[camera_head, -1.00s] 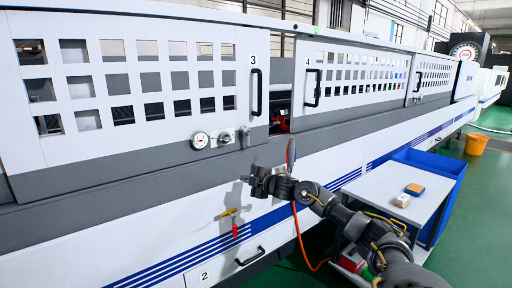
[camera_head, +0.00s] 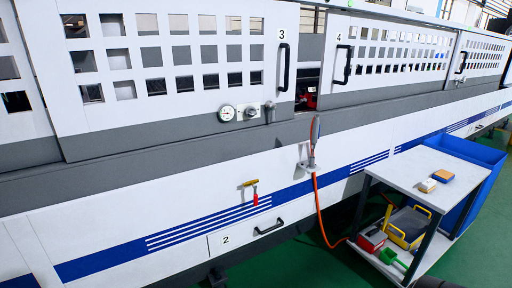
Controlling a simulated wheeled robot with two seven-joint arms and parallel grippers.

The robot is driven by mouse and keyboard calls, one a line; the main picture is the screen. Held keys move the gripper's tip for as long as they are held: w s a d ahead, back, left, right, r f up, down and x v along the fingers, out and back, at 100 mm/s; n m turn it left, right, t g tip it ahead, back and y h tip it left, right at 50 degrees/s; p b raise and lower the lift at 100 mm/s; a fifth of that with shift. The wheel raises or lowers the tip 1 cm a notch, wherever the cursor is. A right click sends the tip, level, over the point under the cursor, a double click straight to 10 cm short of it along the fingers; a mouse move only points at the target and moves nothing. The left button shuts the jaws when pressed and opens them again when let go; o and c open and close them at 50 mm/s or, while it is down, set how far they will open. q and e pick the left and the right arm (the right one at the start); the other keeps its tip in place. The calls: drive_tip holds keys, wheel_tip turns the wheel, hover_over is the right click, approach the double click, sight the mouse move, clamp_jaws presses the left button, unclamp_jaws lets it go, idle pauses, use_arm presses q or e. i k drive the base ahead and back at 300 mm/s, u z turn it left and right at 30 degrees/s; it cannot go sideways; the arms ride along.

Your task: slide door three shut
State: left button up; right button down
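Door three (camera_head: 190,95) is a white sliding panel with rows of square windows and a grey lower band, marked 3. Its black vertical handle (camera_head: 283,67) is near its right edge. An open gap (camera_head: 309,72) shows between door three and door four (camera_head: 390,62), with a dark interior and something red inside. Door four has its own black handle (camera_head: 343,65) by its left edge. Neither of my grippers is in view.
A gauge and knob (camera_head: 238,113) sit on door three's lower band. A brush (camera_head: 252,190) hangs on the front below, above drawer 2 (camera_head: 265,230). An orange hose (camera_head: 322,210) hangs down. A grey cart (camera_head: 415,170) and blue bin (camera_head: 475,155) stand at right.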

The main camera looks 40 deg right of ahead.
sight(113, 126)
drive_tip(key=k, duration=0.65)
drive_tip(key=z, duration=0.65)
drive_tip(key=i, duration=1.6)
drive_tip(key=u, duration=0.1)
